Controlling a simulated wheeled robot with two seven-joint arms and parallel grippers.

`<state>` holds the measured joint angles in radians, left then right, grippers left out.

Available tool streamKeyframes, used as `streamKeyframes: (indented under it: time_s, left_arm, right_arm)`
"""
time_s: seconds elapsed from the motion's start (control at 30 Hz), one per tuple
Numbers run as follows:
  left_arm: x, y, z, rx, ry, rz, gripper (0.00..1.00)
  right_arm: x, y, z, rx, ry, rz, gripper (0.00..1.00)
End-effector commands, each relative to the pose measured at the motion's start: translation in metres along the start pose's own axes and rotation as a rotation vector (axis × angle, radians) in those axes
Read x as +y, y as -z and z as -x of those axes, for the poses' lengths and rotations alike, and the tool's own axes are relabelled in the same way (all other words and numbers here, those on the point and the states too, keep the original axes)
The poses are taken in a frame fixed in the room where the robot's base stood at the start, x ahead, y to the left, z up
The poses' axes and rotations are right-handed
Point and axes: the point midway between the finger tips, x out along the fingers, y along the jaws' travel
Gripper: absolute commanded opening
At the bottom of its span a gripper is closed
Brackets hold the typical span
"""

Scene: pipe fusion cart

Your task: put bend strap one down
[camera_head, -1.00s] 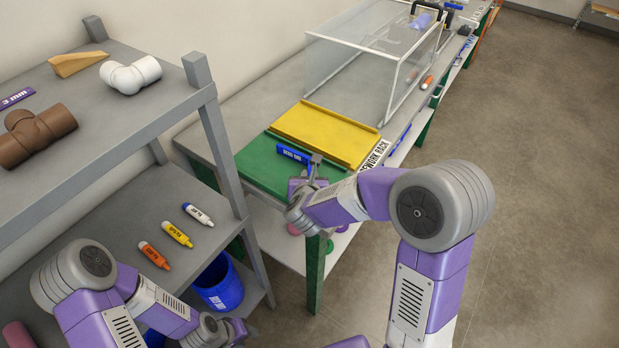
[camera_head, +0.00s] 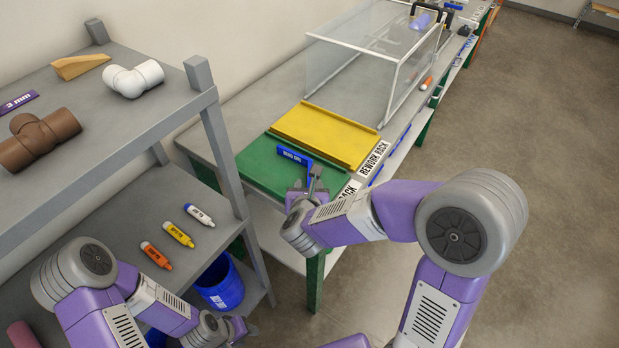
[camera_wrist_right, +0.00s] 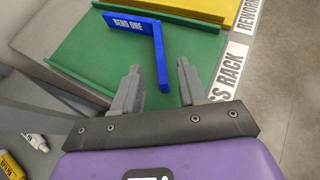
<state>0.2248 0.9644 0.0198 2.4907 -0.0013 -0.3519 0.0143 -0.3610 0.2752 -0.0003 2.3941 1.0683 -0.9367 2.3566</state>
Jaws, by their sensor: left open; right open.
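The blue strap labelled "BEND ONE" (camera_head: 294,156) rests on the green tray (camera_head: 262,168) at the table's near end. In the right wrist view the strap (camera_wrist_right: 133,24) is L-shaped, its long labelled part along the tray's far side and its short arm pointing back toward my gripper. In the head view my right gripper (camera_head: 306,186) is at the tray's front right. My left gripper (camera_head: 243,329) is low at the left, by the shelf, open.
A yellow tray (camera_head: 325,134) lies beyond the green one, with a clear-sided frame (camera_head: 355,65) behind it. Label plates line the table's right edge. The grey shelf at left holds pipe fittings and markers (camera_head: 178,235); a blue bin (camera_head: 219,283) sits below.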

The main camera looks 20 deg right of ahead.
Motion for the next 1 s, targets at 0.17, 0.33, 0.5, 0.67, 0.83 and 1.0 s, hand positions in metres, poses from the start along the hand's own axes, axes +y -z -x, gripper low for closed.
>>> streamKeyframes:
  time_s: [0.17, 0.33, 0.5, 0.67, 0.83, 1.0]
  left_arm:
    - [0.003, 0.0, 0.007, 0.0, 0.0, 0.0, 0.43]
    - [0.004, 0.0, 0.01, 0.0, 0.0, 0.0, 0.43]
    - [0.004, 0.0, 0.01, 0.0, 0.0, 0.0, 0.43]
    - [0.004, 0.0, 0.01, 0.0, 0.0, 0.0, 0.43]
    - [0.004, 0.0, 0.01, 0.0, 0.0, 0.0, 0.43]
    - [0.004, 0.0, 0.01, 0.0, 0.0, 0.0, 0.43]
  right_arm:
    - [0.001, -0.002, 0.035, -0.002, -0.002, 0.001, 0.42]
    - [0.0, -0.001, 0.052, -0.001, -0.001, 0.0, 0.42]
    - [0.0, 0.0, 0.055, 0.0, 0.002, 0.0, 0.42]
    - [0.0, 0.0, 0.055, 0.0, 0.002, 0.0, 0.42]
    - [0.0, 0.0, 0.055, 0.0, 0.001, 0.0, 0.42]
    - [0.0, 0.0, 0.055, 0.0, 0.001, 0.0, 0.42]
